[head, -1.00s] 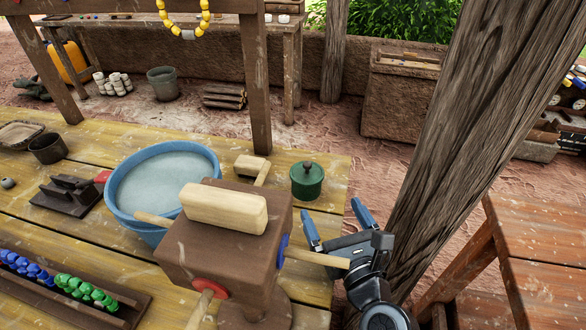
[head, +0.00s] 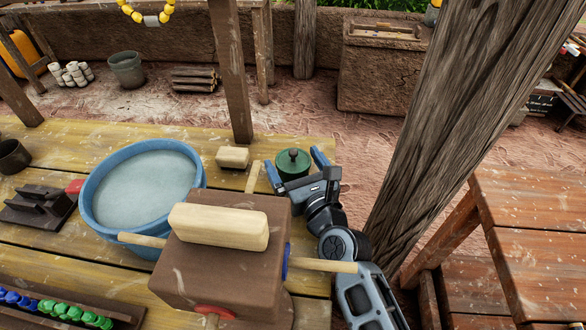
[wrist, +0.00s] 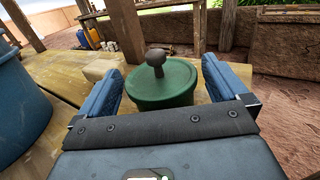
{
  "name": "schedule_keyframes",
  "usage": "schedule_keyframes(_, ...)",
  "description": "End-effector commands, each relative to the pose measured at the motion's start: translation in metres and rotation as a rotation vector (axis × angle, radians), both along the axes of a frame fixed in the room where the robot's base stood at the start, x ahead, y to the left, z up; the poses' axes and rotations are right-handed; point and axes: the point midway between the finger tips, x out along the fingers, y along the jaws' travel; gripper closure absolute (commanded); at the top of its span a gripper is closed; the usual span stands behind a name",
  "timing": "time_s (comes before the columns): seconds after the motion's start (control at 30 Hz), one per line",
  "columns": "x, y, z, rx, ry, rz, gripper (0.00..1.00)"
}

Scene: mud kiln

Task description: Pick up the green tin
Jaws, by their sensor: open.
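The green tin (head: 293,162) is a round, lidded pot with a dark knob, upright near the far right edge of the wooden table. In the wrist view the green tin (wrist: 165,84) stands between the two blue fingers. My gripper (head: 296,166) is open around the tin, one finger on each side. It also shows in the wrist view (wrist: 160,88). A small gap seems to show at the left finger; I cannot tell whether the right finger touches. The tin's lower near side is partly hidden by the gripper.
A brown block with wooden handles (head: 220,255) stands just left of my arm. A thick slanted post (head: 455,130) rises to the right, beyond the table edge.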

Motion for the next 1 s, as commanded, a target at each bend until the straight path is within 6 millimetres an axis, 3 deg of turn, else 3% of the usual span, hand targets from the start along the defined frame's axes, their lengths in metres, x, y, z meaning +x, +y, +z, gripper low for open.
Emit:
schedule_keyframes(0.33, 0.0061, 0.0032, -0.0001, 0.001, 0.0, -0.001, 0.01)
schedule_keyframes(0.83, 0.006, 0.0031, -0.0001, 0.001, 0.0, -0.001, 0.49)
schedule_keyframes(1.0, 0.006, 0.0031, 0.0001, 0.0, -0.001, -0.001, 0.5)
